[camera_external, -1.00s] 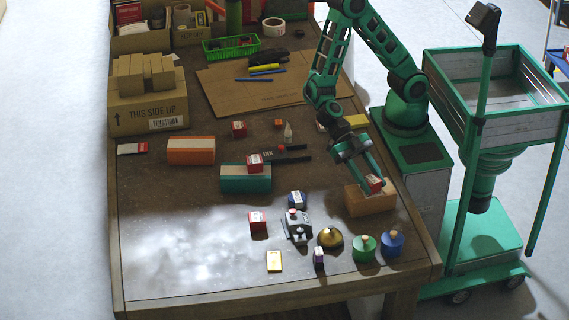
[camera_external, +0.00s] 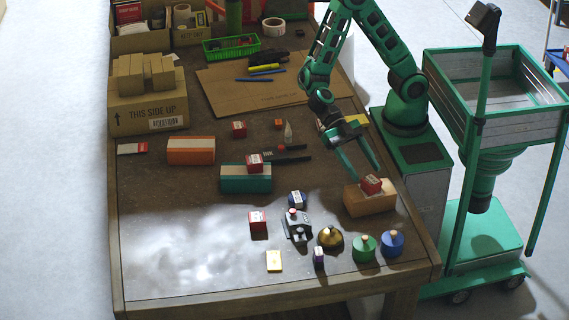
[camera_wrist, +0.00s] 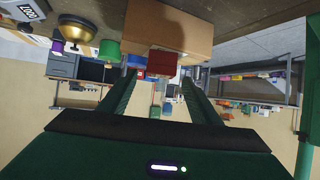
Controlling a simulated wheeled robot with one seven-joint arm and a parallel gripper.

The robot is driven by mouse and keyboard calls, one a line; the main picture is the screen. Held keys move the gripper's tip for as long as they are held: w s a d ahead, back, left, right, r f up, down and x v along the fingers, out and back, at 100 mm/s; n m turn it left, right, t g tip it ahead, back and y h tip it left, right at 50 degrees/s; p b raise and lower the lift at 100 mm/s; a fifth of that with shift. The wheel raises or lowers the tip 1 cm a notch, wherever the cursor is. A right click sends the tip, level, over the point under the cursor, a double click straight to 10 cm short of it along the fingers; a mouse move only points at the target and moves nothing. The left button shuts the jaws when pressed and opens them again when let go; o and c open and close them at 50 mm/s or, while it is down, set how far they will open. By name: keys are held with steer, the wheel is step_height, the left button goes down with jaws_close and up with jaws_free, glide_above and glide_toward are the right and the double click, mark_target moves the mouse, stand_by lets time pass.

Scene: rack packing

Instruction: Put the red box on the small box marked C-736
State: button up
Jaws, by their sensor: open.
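A red box (camera_external: 371,184) with a white label on top rests on a small tan box (camera_external: 371,202) near the table's right edge. In the wrist view, which is upside down, the red box (camera_wrist: 163,63) touches the tan box (camera_wrist: 170,30). No C-736 marking is readable. My gripper (camera_external: 366,176) is open and empty, just behind and above the red box and apart from it. Other red boxes show: one on the teal block (camera_external: 254,163), one on the table in front (camera_external: 257,221), one farther back (camera_external: 239,129).
A teal block (camera_external: 245,184) and an orange block (camera_external: 191,151) stand to the left. A grey device (camera_external: 297,228), a gold bell-shaped object (camera_external: 330,237), and green (camera_external: 364,248) and blue (camera_external: 392,242) round objects stand in front. The front left table is clear.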

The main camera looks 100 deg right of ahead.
steer(key=v, duration=0.6)
steer(key=shift+w+d+r, duration=0.15)
steer(key=shift+d+r, duration=0.05)
steer(key=shift+d, duration=0.1)
steer(key=d+f+m+t+h, duration=0.1)
steer(key=d+m+t+h, duration=0.6)
steer(key=d, duration=1.6)
steer(key=s+d+r+m+g+h, duration=0.1)
steer(key=s+d+r+m+h, duration=0.1)
steer(key=s+d+m, duration=0.5)
steer(key=s+d+r+m+g+h, duration=0.1)
steer(key=s+d+r+m+h, duration=0.1)
steer(key=s+d+m, duration=0.5)
steer(key=d+m, duration=0.5)
steer(key=m, duration=0.2)
steer(key=shift+s+r+m+g, duration=0.25)
steer(key=shift+m+g, duration=0.05)
steer(key=shift+m, duration=0.1)
